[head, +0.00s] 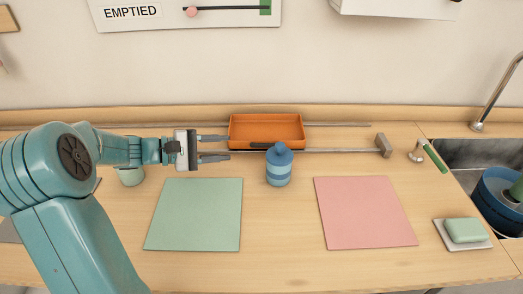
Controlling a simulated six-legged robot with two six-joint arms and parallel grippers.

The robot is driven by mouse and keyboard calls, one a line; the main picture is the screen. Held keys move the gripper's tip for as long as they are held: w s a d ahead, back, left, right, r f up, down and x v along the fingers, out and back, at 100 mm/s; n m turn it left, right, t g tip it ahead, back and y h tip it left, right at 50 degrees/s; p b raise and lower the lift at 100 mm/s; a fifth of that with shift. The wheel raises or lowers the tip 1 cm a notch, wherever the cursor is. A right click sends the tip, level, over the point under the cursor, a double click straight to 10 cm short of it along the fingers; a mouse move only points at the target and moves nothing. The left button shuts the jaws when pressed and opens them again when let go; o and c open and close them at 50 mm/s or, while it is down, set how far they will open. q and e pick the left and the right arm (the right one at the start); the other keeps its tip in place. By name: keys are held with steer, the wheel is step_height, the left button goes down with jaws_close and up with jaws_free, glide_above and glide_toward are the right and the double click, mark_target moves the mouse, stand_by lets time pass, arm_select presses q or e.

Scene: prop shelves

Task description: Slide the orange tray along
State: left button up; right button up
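The orange tray (267,119) sits at the back of the wooden counter between two thin metal rails. It looks empty, and a dark handle shows at its front edge. My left gripper (230,147) is at the tray's left end with its two fingers apart and nothing between them. Its fingertips are close to the tray's left front corner; I cannot tell whether they touch it. My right gripper is not in view.
A green mat (195,214) and a pink mat (365,212) lie in front. A block (384,145) stands at the front rail's right end. A pale green cup (131,176) is under my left arm. A soap dish (463,245) and sink (470,152) are at right.

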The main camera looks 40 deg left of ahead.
mark_target(272, 145)
arm_select(q)
steer(key=x, duration=1.1)
steer(key=shift+w+d+f, duration=0.1)
steer(key=shift+w+d, duration=0.05)
steer(key=shift+w, duration=0.15)
jaws_close()
steer(key=shift+w+d+f, duration=0.1)
steer(key=shift+w+d, duration=0.05)
steer(key=shift+d, duration=0.05)
steer(key=w+d+b, duration=0.2)
steer(key=d, duration=0.1)
steer(key=shift+w, duration=0.3)
steer(key=shift+s+a, duration=0.1)
